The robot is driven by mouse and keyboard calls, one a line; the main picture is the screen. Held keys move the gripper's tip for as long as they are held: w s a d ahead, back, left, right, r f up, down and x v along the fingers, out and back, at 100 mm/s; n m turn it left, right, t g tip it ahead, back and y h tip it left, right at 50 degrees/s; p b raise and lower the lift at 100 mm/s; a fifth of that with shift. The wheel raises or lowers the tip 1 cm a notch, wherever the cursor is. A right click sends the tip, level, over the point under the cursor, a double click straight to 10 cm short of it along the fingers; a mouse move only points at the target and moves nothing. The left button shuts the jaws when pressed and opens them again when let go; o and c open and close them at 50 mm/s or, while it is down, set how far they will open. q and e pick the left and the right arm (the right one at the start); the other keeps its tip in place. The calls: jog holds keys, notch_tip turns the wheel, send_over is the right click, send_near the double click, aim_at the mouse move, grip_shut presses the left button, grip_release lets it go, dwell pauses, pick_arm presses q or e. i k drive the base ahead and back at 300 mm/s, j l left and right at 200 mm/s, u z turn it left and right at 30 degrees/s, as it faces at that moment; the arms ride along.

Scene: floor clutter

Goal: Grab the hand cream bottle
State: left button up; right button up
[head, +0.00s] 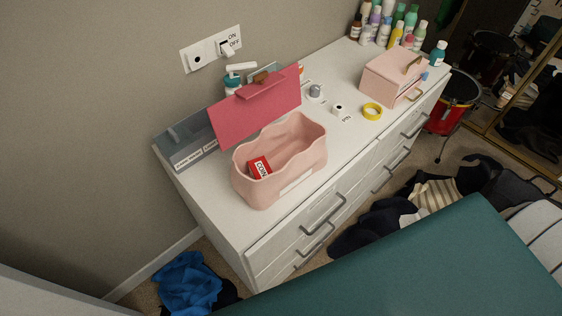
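A teal bottle with a white pump top (232,84) stands at the back of the white dresser, near the wall. Its lower part is hidden behind a red clipboard-like panel (250,112). I cannot read a label on it, so I cannot tell for sure that it is the hand cream. Several other bottles (384,30) stand in a group at the dresser's far end, with a teal bottle (438,54) near the far corner. Neither of my grippers is in view.
A pink wavy bin (283,183) holding a red box (259,167) stands in front of the panel. A pink box (391,78), yellow tape (372,111) and a white roll (338,110) are farther along the dresser (225,207). Dark clothes (400,208) and blue fabric (188,284) lie on the floor.

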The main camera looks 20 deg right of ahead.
aim_at(437, 56)
jog(key=z, duration=1.75)
jog(key=i+l+u, duration=0.1)
jog(key=u, duration=0.3)
jog(key=i+l+u, duration=0.15)
jog(key=u, duration=0.25)
jog(key=i+l+u, duration=0.1)
jog(key=u, duration=0.25)
